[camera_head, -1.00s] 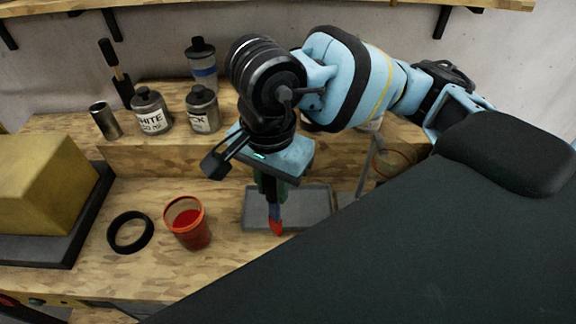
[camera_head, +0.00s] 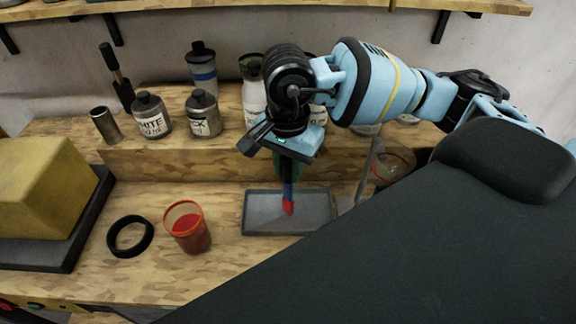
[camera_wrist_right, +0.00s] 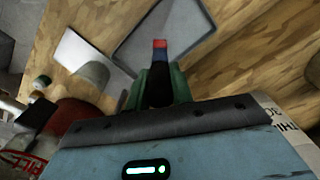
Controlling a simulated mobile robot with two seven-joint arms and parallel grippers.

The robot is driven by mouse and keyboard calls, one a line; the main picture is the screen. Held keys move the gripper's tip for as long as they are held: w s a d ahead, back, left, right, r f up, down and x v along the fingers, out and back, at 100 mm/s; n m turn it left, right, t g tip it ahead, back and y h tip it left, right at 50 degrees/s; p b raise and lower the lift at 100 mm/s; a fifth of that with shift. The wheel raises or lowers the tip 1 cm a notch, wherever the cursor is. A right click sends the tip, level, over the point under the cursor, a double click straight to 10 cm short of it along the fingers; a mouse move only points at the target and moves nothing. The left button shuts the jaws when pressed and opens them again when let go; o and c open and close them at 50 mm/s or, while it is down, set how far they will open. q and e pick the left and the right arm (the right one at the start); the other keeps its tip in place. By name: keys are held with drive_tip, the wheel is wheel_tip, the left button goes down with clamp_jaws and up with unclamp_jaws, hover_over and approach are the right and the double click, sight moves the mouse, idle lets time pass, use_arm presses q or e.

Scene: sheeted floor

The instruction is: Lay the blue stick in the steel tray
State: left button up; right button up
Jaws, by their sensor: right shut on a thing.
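The blue stick (camera_head: 288,191) has a red lower end and points down, nearly upright, over the steel tray (camera_head: 258,216). My right gripper (camera_head: 288,178) is shut on its upper part, which the fingers hide. In the right wrist view the stick's red and blue end (camera_wrist_right: 160,48) shows beyond the green fingers, in front of the grey tray (camera_wrist_right: 195,22). I cannot tell whether the tip touches the tray floor. The tray is a shallow grey rectangle with a low rim and looks empty otherwise. My left gripper is not in view.
A red cup (camera_head: 187,228) and a black ring (camera_head: 130,234) stand left of the tray. A yellow block (camera_head: 45,190) lies farther left. Several bottles (camera_head: 204,113) line the raised step behind. A thin metal upright (camera_head: 367,172) stands right of the tray.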

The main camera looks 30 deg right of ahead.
drive_tip(key=shift+f, duration=0.3)
drive_tip(key=o, duration=0.9)
wheel_tip(320, 180, up, 12)
drive_tip(key=shift+r+b, duration=0.25)
drive_tip(key=shift+b, duration=0.05)
idle(0.4)
